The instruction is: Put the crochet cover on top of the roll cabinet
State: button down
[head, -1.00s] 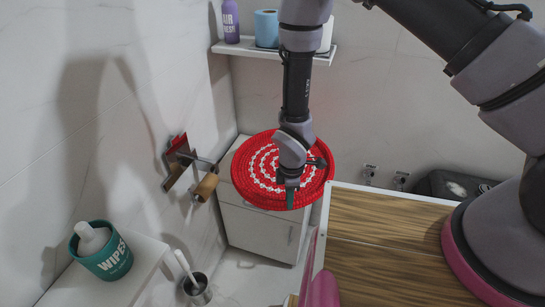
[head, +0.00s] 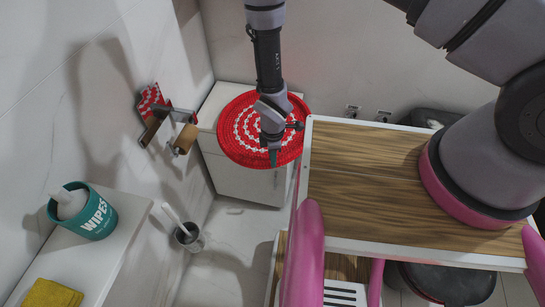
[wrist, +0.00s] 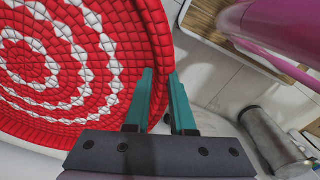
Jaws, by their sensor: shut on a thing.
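The crochet cover (head: 235,138) is a round red disc with white rings. In the head view it lies over the top of a white cabinet (head: 245,185), apparently the roll cabinet, in the wall corner. The cover hides most of the cabinet top and overhangs its right side and front. I cannot tell whether it touches the top. My gripper (head: 273,160) points down at the cover's near right part. In the wrist view the green fingers of my gripper (wrist: 160,74) are close together at the rim of the cover (wrist: 85,75), shut on it.
A wood-topped trolley (head: 370,180) with pink rails stands close on the right. A wall-mounted paper holder (head: 165,125) is left of the cabinet. A wipes tub (head: 88,212) and yellow cloth (head: 52,294) lie on a white ledge. A brush holder (head: 189,237) stands below.

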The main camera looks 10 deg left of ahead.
jog(key=shift+f, duration=0.1)
jog(key=c, duration=0.8)
grip_release()
jog(key=shift+o, duration=0.2)
notch_tip(320, 180, up, 12)
